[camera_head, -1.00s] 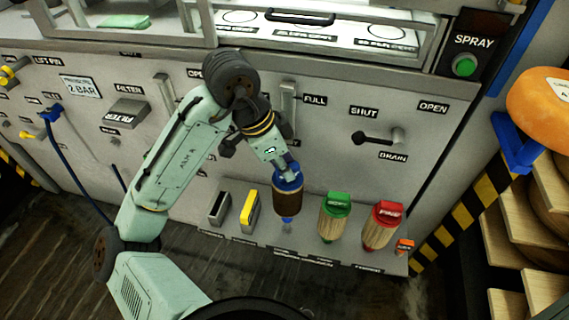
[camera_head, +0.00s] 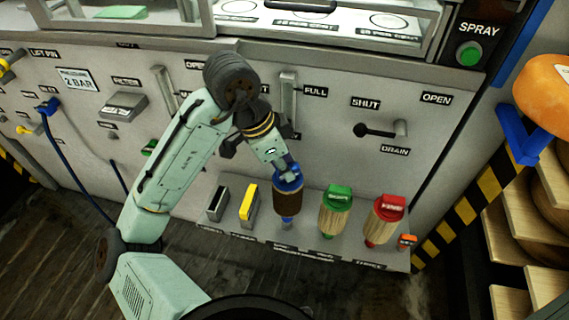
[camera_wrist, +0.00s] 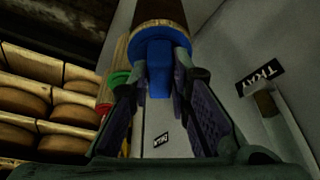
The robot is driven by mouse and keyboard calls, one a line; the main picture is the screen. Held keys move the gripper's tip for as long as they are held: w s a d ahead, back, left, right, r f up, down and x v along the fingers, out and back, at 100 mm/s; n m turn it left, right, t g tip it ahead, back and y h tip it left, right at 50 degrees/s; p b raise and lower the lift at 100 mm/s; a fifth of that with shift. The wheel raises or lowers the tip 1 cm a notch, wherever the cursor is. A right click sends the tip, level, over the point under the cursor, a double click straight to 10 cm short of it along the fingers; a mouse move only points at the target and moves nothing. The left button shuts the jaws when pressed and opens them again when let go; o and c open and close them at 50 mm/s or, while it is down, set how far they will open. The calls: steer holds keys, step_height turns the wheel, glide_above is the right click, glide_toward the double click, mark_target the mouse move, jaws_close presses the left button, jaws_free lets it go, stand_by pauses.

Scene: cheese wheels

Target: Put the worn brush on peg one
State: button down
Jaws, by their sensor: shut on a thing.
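My gripper (camera_head: 288,168) is shut on the blue cap of a brush (camera_head: 287,203) with dark brown bristles. The blue cap (camera_wrist: 159,64) shows between both fingers in the wrist view. The brush hangs upright, bristles down, over the low shelf along the machine front, between a yellow-topped block and a green-capped brush. Its lower end is close to a peg at the shelf; I cannot tell whether it touches. The green-capped brush (camera_head: 335,211) and the red-capped brush (camera_head: 384,219) have pale bristles and stand on the shelf to the right.
A yellow-topped block (camera_head: 249,205) and a dark grey block (camera_head: 217,203) stand left of the held brush. A small orange piece (camera_head: 407,242) is at the shelf's right end. The drain lever (camera_head: 380,131) sticks out above. Cheese racks (camera_head: 530,230) stand at the right.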

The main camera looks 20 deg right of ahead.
steer(key=shift+f+b, duration=1.4)
steer(key=shift+f, duration=0.65)
steer(key=c, duration=1.4)
jaws_free()
steer(key=shift+r, duration=0.1)
steer(key=v, duration=1.2)
